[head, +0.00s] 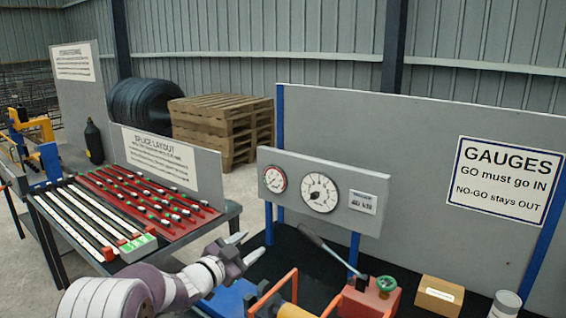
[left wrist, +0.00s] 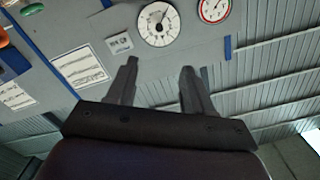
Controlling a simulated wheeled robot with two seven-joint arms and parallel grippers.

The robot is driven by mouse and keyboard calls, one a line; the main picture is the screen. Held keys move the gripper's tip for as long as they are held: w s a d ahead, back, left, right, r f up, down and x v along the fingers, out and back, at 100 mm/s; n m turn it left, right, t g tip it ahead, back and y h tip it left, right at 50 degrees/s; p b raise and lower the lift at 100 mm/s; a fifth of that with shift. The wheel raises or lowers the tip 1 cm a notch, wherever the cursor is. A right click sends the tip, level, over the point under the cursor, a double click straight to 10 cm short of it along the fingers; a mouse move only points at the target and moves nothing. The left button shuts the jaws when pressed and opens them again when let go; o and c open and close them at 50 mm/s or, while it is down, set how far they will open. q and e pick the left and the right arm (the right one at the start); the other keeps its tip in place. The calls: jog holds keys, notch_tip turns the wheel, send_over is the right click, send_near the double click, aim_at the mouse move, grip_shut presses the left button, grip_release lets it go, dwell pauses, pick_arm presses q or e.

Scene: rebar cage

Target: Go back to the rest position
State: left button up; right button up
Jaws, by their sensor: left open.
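My left gripper (head: 243,248) comes in from the lower left of the head view, in front of the gap between the splice table and the gauge panel. Its two fingers are apart with nothing between them. In the left wrist view the open fingers (left wrist: 158,88) point toward the grey gauge panel (left wrist: 95,38), which looks tilted there. The fingers look clear of it. My right gripper does not show in either view.
A table with a red rebar board (head: 150,205) stands left. The gauge panel (head: 285,165) has round dials. Below it are a red block (head: 368,297), a lever (head: 325,248), orange bars (head: 275,290), a cardboard box (head: 440,295) and a can (head: 505,303). Pallets (head: 222,125) stand behind.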

pick_arm(q)
jog(key=s+a+f+n+g+y, duration=0.2)
jog(key=s+a+f+n+y, duration=0.25)
jog(key=f, duration=0.25)
jog(key=s+a+f+n+g+y, duration=0.3)
jog(key=a+f+y, duration=0.1)
jog(key=a+f, duration=0.15)
jog(key=s+f+n+g+y, duration=0.1)
jog(key=s+n+g, duration=0.4)
jog(key=s, duration=2.3)
jog(key=g, duration=0.3)
jog(key=shift+d+f, duration=0.2)
jog(key=shift+f, duration=0.2)
jog(key=shift+s+y, duration=0.2)
jog(key=shift+y, duration=0.05)
